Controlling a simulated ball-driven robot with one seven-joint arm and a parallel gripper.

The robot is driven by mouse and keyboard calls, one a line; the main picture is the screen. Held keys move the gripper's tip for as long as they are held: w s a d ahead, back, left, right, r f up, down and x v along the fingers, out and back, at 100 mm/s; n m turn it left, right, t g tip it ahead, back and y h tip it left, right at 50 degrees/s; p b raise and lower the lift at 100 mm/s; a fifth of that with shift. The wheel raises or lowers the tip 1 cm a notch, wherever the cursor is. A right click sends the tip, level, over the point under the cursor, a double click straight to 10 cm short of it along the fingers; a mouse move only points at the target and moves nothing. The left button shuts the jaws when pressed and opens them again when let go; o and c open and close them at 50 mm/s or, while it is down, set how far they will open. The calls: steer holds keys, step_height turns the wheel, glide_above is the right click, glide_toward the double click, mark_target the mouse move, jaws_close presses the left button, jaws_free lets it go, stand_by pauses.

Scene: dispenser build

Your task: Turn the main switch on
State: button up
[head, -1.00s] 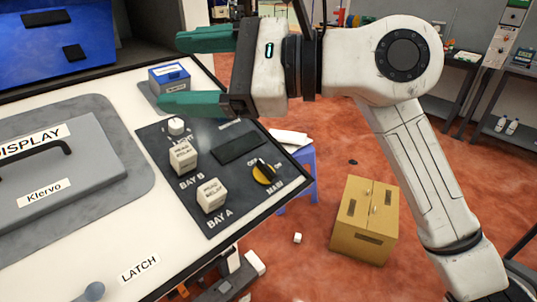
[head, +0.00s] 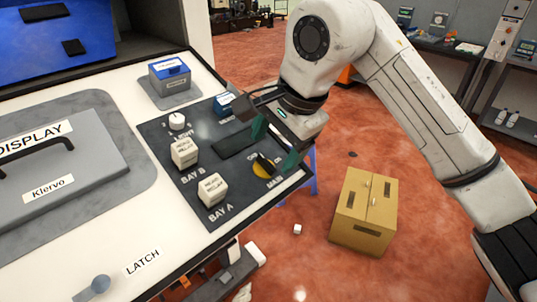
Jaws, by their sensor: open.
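The main switch (head: 263,169) is a black rotary knob on a yellow disc, near the right edge of the dark control panel (head: 199,139). It is lettered MAIN, with ON and OFF marks partly hidden. My gripper (head: 275,144) points down at the panel with its green fingers apart. The fingers are just above and beside the knob, one up-left of it and one to its right. I cannot tell whether either finger touches the knob. Nothing is held between them.
Relay blocks (head: 212,189) and a white knob (head: 177,121) stand on the panel's left side. A blue-topped box (head: 170,75) and a blue block (head: 223,104) are behind. The grey DISPLAY cover (head: 65,165) lies left. A cardboard box (head: 364,211) is on the floor.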

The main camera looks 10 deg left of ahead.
mark_target(268, 162)
steer(key=shift+p+x, duration=0.4)
steer(key=shift+x, duration=2.05)
steer(key=shift+c, duration=0.4)
steer(key=c, duration=1)
steer(key=shift+o, duration=0.2)
